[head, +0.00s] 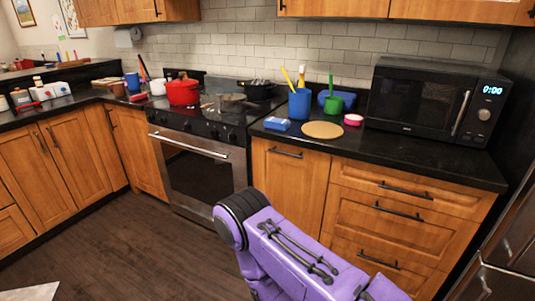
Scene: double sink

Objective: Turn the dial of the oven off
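The oven (198,172) stands in the corner run of counter at the left of centre, with a steel handle and a dark glass door that is shut. Small dark dials (186,125) sit in a row on the black panel above the door. They are too small to tell which way each one points. A purple link of my arm reaches up from the bottom of the view, to the right of the oven and apart from it. Neither of my grippers shows.
A red pot (183,93) and a pan (228,103) stand on the cooktop. A blue utensil cup (299,104), a green cup (333,105) and a microwave (422,103) stand on the right counter. The wooden floor (125,240) before the oven is clear.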

